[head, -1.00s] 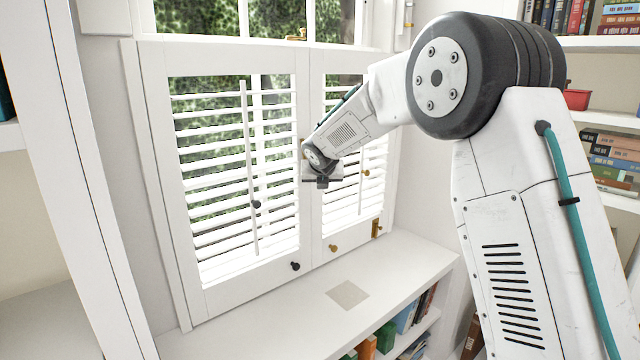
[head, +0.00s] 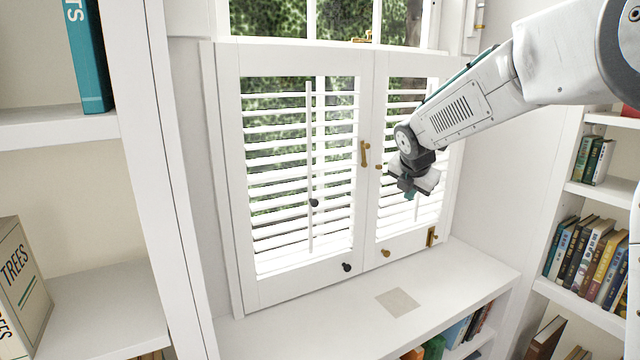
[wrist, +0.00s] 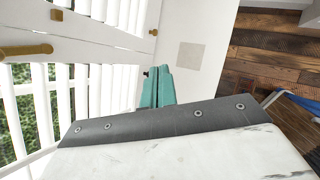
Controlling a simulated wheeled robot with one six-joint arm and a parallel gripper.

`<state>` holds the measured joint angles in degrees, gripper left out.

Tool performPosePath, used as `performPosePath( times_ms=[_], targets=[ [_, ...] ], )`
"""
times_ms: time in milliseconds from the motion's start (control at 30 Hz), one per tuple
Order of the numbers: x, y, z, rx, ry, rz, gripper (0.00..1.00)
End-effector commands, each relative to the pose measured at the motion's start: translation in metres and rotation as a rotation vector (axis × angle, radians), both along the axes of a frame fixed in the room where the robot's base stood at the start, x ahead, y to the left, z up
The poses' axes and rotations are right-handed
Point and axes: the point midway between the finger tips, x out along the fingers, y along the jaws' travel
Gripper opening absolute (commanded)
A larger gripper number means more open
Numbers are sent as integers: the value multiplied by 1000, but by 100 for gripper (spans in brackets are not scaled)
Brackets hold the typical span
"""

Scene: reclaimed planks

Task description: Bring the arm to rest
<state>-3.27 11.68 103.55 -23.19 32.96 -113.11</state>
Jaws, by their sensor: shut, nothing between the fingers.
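My gripper (head: 408,195) hangs at the end of my arm in the head view, in front of the right shutter panel (head: 383,225). In the wrist view its teal fingers (wrist: 157,88) are together with nothing between them. The gripper is above the white sill (head: 350,318) and apart from it. Whether it touches the shutter cannot be told from these views.
The left shutter panel (head: 233,180) has a tilt rod (head: 309,160) and a dark knob (head: 346,267). A brass latch (head: 364,153) sits where the panels meet. A beige square (head: 397,302) lies on the otherwise bare sill. Bookshelves (head: 590,300) stand on both sides.

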Motion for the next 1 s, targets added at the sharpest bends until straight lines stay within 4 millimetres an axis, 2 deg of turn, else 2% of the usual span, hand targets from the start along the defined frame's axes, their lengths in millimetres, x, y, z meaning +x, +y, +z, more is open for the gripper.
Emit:
performPosePath(
  times_ms=[100, 267, 367, 500, 700, 833, 900, 1000],
  targets=[
    [-50, -4, -14, 192, 49, -337, 0],
    [-131, -8, -19, 410, 87, -827, 0],
    [-190, -9, -19, 524, 96, -1146, 0],
    [-279, -7, -18, 646, 90, -1596, 0],
    [-390, 1, -25, 744, 61, -2075, 0],
    [-438, 6, -30, 790, 56, -2202, 0],
    [-453, 8, -31, 818, 56, -2200, 0],
    [-461, 7, -29, 863, 38, -2187, 0]
  ],
)
